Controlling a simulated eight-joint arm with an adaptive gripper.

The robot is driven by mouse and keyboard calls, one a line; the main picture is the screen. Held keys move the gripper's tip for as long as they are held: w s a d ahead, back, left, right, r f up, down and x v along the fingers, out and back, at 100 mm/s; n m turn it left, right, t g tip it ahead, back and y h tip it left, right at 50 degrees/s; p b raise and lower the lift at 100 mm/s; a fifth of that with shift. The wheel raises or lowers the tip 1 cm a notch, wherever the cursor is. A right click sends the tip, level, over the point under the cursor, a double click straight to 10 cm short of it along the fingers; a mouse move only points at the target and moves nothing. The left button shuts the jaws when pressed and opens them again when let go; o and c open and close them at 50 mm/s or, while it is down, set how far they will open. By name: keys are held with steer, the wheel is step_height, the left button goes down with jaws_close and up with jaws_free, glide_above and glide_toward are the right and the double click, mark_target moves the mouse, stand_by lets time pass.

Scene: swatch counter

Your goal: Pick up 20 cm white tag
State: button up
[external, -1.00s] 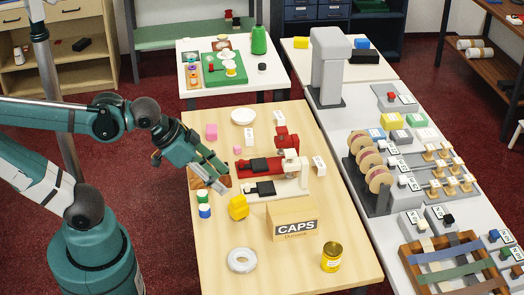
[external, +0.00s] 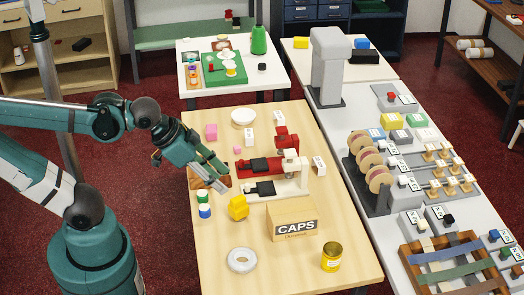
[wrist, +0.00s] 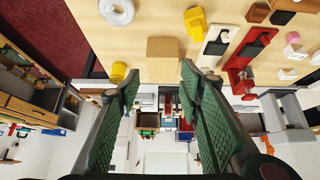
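Small white tags with dark marks lie on the wooden table: one behind the machines (external: 250,141), one at the back (external: 279,118) and one to the right (external: 319,166). Their print is too small to read, so I cannot tell which is the 20 cm one. My gripper (external: 222,186) is over the table's left edge, left of the red and white machines, apart from these tags. In the wrist view my gripper's two green fingers (wrist: 160,78) stand wide apart with nothing between them.
The red machine (external: 262,167), white machine (external: 285,186), CAPS box (external: 293,222), yellow block (external: 238,207), white ring (external: 242,260) and yellow tin (external: 332,257) stand on the table. Capped bottles (external: 204,211) are close below my gripper.

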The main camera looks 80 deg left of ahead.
steer(key=w+a+r+n+g+y+p, duration=0.1)
steer(key=w+a+r+n+g+p, duration=0.2)
steer(key=w+a, duration=0.55)
steer(key=w+a+r+n, duration=0.4)
steer(key=w+a, duration=0.4)
steer(key=w, duration=0.2)
steer(key=n+g+h+p, duration=0.1)
steer(key=n+g+p, duration=0.35)
steer(key=n, duration=0.75)
glide_above(279, 115)
steer(key=f, duration=1.4)
steer(key=f+p, duration=0.1)
steer(key=f, duration=0.6)
steer(key=shift+w+d, duration=0.1)
steer(key=shift+d, duration=0.25)
steer(key=shift+a+f, duration=0.3)
steer(key=shift+f, duration=1.3)
